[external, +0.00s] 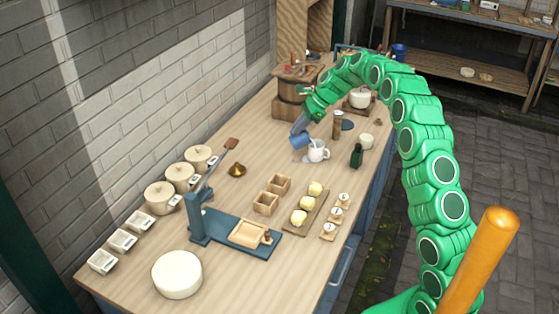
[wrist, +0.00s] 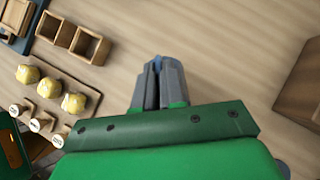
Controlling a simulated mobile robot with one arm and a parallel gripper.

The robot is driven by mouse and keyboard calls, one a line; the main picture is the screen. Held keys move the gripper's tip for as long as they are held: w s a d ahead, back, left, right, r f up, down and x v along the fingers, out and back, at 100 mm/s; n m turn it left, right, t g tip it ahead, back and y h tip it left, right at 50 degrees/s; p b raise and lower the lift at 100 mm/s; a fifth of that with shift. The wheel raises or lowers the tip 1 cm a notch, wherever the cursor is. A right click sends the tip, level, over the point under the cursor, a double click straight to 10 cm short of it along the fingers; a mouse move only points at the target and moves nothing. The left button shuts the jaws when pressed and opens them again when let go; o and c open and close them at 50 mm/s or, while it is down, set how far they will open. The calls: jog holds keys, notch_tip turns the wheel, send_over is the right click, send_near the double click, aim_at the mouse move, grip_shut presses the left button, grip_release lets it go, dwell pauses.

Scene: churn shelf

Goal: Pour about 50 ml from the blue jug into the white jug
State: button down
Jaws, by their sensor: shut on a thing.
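The blue jug (external: 299,141) is held above the worktop at the far end, tilted with its upper part close to the white jug. The white jug (external: 318,152) stands upright on the worktop just to the right of it. My gripper (external: 301,127) reaches down from above, shut on the blue jug. In the wrist view the grey fingers (wrist: 158,82) are close together, with a small bit of blue between their tips; the rest of the blue jug and the white jug are hidden there. Any stream or liquid level is too small to tell.
A dark green bottle (external: 357,155) stands right of the white jug, and a brown grinder-like item (external: 337,125) behind it. A wooden churn (external: 290,100) is at the back left. A brass weight (external: 237,169) lies nearer; bare worktop separates it from the jugs.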

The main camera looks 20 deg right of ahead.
jog(key=shift+d+r+y, duration=0.35)
jog(key=shift+d+y, duration=0.2)
jog(key=shift+y, duration=0.25)
dwell(0.4)
jog(key=shift+w+a+f+h, duration=0.1)
jog(key=shift+a+f+h, duration=0.25)
jog(key=shift+h, duration=0.25)
jog(key=shift+w+a+f+h, duration=0.1)
jog(key=shift+a+f+h, duration=0.1)
jog(key=shift+a+h, duration=0.3)
jog(key=shift+a+f+g+h, duration=0.35)
jog(key=shift+f+h, duration=0.25)
jog(key=shift+h, duration=0.5)
jog(key=shift+a, duration=0.1)
